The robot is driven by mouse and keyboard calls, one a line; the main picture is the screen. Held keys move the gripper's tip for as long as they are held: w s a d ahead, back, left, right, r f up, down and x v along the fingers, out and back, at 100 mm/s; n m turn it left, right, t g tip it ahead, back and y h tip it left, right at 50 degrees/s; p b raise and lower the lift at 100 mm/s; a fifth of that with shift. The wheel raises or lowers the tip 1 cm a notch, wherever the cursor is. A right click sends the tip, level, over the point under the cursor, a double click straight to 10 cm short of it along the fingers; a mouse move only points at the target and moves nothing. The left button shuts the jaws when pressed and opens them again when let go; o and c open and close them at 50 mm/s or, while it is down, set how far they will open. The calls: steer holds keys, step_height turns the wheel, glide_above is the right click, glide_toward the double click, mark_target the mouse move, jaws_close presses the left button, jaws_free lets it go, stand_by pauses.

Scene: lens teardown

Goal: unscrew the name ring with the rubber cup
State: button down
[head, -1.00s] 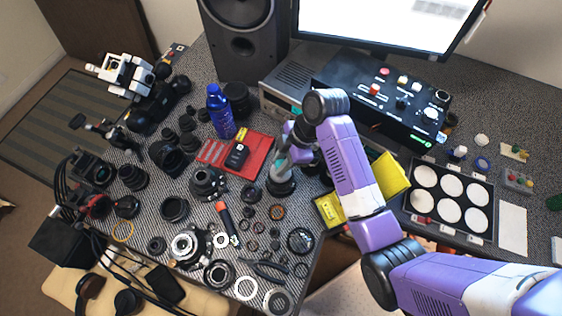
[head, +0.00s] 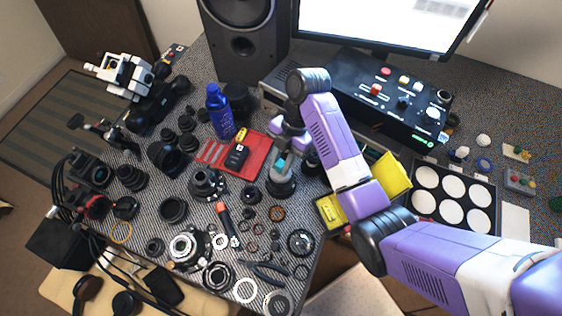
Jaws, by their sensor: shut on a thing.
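My gripper (head: 280,163) points down in the middle of the bench, with a teal patch at its end. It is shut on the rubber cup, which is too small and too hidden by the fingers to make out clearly. Directly below stands a dark round lens (head: 281,188), upright on the mat. The gripper's end overlaps the lens top in the picture, and I cannot tell whether the cup touches it. The name ring at the lens front cannot be made out.
Left of the lens are a red tray (head: 258,150), a blue bottle (head: 219,112) and an orange-handled tool (head: 226,220). Loose rings and lens parts crowd the front. A yellow box (head: 330,211) stands close on the right, below my arm. A black control box (head: 360,90) is behind.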

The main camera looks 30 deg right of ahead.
steer(key=shift+r+p, duration=0.5)
steer(key=shift+r, duration=0.15)
steer(key=shift+w+d+r, duration=0.1)
steer(key=shift+w+r, duration=0.05)
steer(key=shift+r, duration=0.6)
